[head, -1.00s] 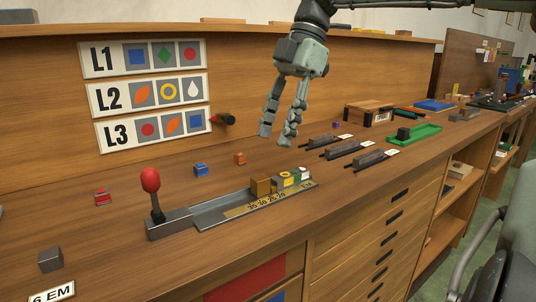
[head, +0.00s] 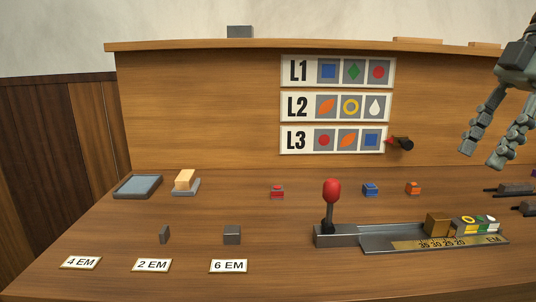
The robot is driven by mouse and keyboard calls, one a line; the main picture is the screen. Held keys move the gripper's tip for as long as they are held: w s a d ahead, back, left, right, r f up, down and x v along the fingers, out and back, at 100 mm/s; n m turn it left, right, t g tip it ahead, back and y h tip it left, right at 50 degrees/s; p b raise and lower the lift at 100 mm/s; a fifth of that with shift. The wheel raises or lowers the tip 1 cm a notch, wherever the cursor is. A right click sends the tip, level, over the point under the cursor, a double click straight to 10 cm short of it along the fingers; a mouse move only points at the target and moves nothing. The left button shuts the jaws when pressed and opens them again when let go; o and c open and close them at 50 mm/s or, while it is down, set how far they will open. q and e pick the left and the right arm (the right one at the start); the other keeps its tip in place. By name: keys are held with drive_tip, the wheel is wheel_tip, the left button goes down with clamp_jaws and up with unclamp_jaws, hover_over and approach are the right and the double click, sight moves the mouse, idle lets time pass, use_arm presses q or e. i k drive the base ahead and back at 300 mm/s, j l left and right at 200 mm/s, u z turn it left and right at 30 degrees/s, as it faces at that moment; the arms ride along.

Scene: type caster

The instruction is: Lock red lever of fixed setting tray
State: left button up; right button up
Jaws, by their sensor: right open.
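The setting tray (head: 379,239) lies on the bench at the right, a grey channel with a numbered brass scale along its front. Its red lever (head: 332,192) stands upright on a grey block at the tray's left end. A brass block (head: 438,224) sits in the tray, with type pieces (head: 476,224) bearing yellow, green and white marks to its right. My right gripper (head: 482,158) is open and empty, above and behind the tray's right end, well apart from the lever. My left gripper is not in view.
Small red (head: 277,191), blue (head: 371,189) and orange (head: 413,187) pieces stand behind the tray. A black-handled pointer (head: 402,143) projects from the back panel beside L3. Grey blocks (head: 232,235) stand behind labels at left. The bench between the blocks and the lever is clear.

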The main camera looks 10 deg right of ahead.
sight(332, 188)
drive_tip(key=k, duration=1.5)
